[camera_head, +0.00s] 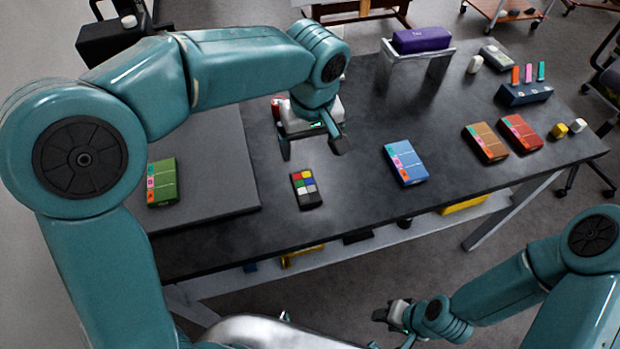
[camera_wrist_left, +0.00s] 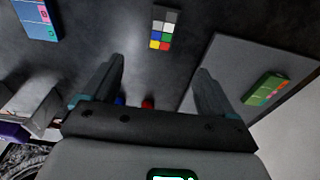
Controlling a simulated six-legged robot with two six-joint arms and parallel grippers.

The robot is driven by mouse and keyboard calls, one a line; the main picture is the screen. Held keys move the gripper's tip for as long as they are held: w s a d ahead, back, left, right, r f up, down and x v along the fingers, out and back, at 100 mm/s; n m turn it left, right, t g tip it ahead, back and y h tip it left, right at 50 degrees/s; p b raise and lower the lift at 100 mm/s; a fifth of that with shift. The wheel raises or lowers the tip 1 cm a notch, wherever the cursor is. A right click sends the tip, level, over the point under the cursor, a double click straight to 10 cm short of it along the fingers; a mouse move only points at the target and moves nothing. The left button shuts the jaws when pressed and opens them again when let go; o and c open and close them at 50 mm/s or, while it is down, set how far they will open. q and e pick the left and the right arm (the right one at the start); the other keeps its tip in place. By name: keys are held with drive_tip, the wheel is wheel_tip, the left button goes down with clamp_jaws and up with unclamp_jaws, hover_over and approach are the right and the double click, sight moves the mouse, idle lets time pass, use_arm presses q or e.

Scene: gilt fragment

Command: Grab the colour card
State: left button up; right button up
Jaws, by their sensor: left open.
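The colour card (camera_head: 306,189) is a small dark card with rows of coloured squares, lying flat on the dark tabletop. It also shows at the top of the left wrist view (camera_wrist_left: 163,28), ahead of the fingers. My left gripper (camera_head: 311,148) is open and empty, above the table on the far side of the card. In the left wrist view, its two fingers (camera_wrist_left: 160,66) are spread apart, with the card lying beyond the gap. My right gripper (camera_head: 390,316) is low at the bottom, off the table's near side; its jaw opening is unclear.
A blue box (camera_head: 405,163) lies right of the card, with brown (camera_head: 486,142) and red (camera_head: 520,133) boxes farther right. A green box (camera_head: 162,182) rests on a grey board (camera_head: 215,208) at left. A purple case (camera_head: 421,39) tops a stand at the back. Table around the card is clear.

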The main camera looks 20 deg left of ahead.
use_arm(q)
hover_over(306, 187)
drive_tip(key=f, duration=1)
drive_tip(key=shift+s+d, duration=0.15)
drive_tip(key=shift+s, duration=0.1)
drive_tip(key=shift+s+f+p, duration=0.2)
drive_tip(key=shift+f+p, duration=0.1)
drive_tip(key=shift+f, duration=0.1)
drive_tip(key=f, duration=0.2)
drive_tip(key=w+f+p, duration=0.1)
drive_tip(key=f, duration=0.1)
drive_tip(key=shift+a+f, duration=0.2)
drive_tip(key=shift+f, duration=0.15)
drive_tip(key=shift+s+r, duration=0.1)
drive_tip(key=shift+s, duration=0.05)
drive_tip(key=c, duration=1.2)
drive_tip(key=shift+o, duration=0.2)
